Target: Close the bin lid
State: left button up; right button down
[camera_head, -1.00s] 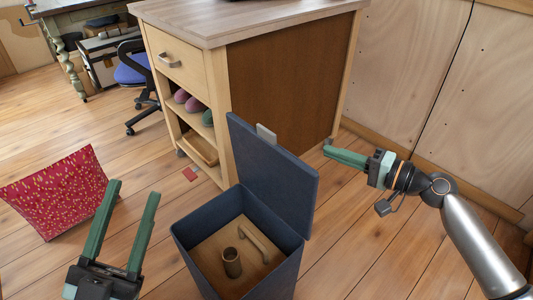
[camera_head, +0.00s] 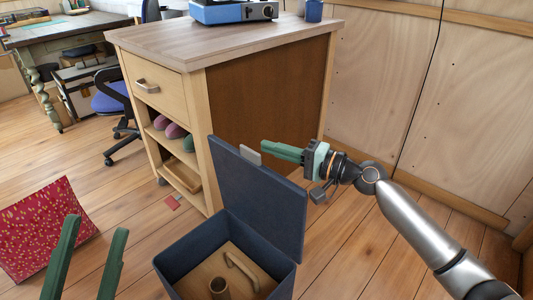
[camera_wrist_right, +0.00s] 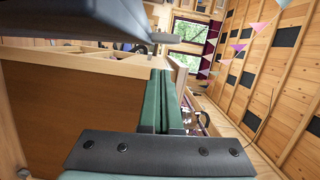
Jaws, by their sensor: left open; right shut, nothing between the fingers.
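The dark blue bin (camera_head: 192,256) stands on the wooden floor at the lower middle of the head view. Its lid (camera_head: 262,192) is open and stands upright along the bin's back side, with a light grey tab (camera_head: 250,155) at its top edge. A handle-shaped piece (camera_head: 243,268) and a small brown cup (camera_head: 220,288) are inside. My right gripper (camera_head: 264,148) is shut and empty, close to the tab at the lid's top; I cannot tell whether it touches. It also shows shut in the right wrist view (camera_wrist_right: 160,75). My left gripper (camera_head: 98,225) is open and empty, left of the bin.
A wooden cabinet (camera_head: 265,95) stands right behind the lid, with a blue appliance (camera_head: 232,12) on top. A blue office chair (camera_head: 115,100) and workbench are further back. Floor at the right is clear.

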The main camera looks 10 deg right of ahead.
jog(key=shift+s+a, duration=0.75)
jog(key=shift+a, duration=0.25)
jog(key=shift+p, duration=0.3)
